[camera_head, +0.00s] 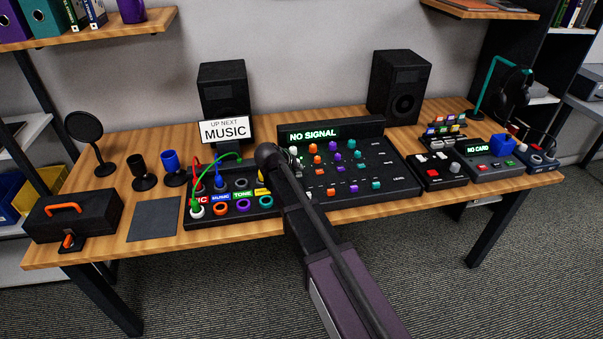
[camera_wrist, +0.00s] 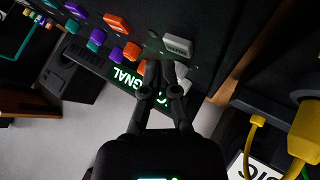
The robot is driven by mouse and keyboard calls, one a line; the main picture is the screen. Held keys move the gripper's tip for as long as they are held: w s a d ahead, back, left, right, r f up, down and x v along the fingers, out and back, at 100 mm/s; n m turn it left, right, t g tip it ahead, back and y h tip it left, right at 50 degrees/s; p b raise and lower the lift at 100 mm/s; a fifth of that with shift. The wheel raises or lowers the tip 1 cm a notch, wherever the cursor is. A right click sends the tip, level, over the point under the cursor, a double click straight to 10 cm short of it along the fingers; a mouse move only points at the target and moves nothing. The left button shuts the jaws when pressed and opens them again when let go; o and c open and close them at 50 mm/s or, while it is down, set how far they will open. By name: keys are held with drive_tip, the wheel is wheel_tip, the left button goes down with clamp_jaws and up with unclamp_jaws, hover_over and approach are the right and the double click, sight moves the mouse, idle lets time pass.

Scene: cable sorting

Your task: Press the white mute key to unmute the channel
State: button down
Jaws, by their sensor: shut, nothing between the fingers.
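The mixer panel (camera_head: 345,165) is black, with coloured knobs and keys in columns under a display (camera_head: 313,134) reading NO SIGNAL. In the wrist view a white-grey key (camera_wrist: 178,46) with blurred lettering stands on the panel in the light column. My gripper (camera_wrist: 160,70) is shut and empty. Its tips are just below and left of this key in the picture; I cannot tell whether they touch anything. They partly cover another light-coloured control (camera_wrist: 181,71). In the head view my arm hides the gripper and the key; a white knob (camera_head: 293,150) shows beside the arm.
A patch box (camera_head: 235,209) with coloured sockets and red, blue and green cables stands left of the mixer. In the wrist view a yellow plug (camera_wrist: 304,130) is at the right. Speakers (camera_head: 398,85) stand behind. Small control boxes (camera_head: 440,171) lie right of the mixer.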

sight(298, 175)
drive_tip(key=shift+r+p, duration=2.8)
drive_tip(key=shift+r, duration=0.15)
drive_tip(key=shift+s, duration=0.15)
